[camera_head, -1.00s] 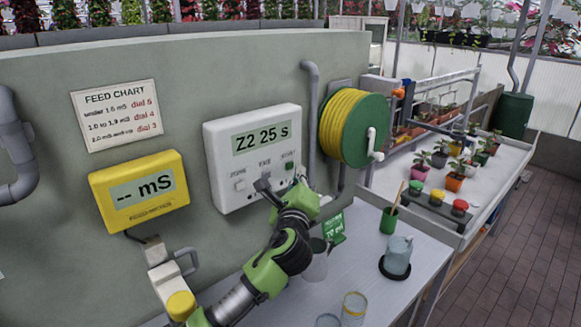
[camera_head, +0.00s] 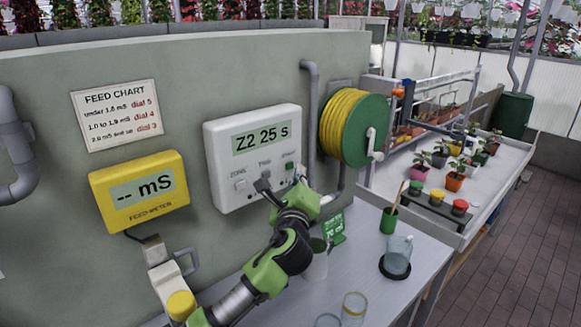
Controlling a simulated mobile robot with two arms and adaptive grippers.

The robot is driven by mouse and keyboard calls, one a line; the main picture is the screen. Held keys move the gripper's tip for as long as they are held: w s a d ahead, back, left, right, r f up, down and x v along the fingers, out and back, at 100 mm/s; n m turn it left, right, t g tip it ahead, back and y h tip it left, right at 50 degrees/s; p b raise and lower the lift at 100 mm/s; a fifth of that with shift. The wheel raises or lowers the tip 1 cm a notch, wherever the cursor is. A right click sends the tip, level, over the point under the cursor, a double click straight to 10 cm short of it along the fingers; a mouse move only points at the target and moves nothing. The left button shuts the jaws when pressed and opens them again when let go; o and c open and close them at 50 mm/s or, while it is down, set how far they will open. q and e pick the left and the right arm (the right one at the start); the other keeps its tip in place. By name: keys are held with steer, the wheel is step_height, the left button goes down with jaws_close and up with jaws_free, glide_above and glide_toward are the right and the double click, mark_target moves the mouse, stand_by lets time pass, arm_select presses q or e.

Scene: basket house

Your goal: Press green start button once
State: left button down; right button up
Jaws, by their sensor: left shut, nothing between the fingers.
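The white controller (camera_head: 222,183) is mounted on the grey-green wall and its display reads "Z2 25 s". Below the display is a row of buttons, with the green start button (camera_head: 289,165) at the right. My left gripper (camera_head: 298,181) is shut and empty in front of the controller's lower right part, close below the start button. Whether it touches the button or the panel I cannot tell. My right gripper is not in view.
A yellow feed meter (camera_head: 140,190) and a feed chart (camera_head: 116,114) are on the wall to the left. A hose reel (camera_head: 372,128) is to the right.

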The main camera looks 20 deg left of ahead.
arm_select(q)
steer(key=shift+w+a, duration=0.1)
steer(key=shift+a, duration=0.05)
steer(key=shift+w+a, duration=0.1)
steer(key=shift+a, duration=0.1)
steer(key=shift+w+a+p, duration=0.25)
steer(key=shift+a+p, duration=0.1)
steer(key=shift+a, duration=0.05)
stand_by(0.8)
steer(key=shift+d, duration=0.1)
steer(key=shift+s+d, duration=0.5)
steer(key=shift+d, duration=0.1)
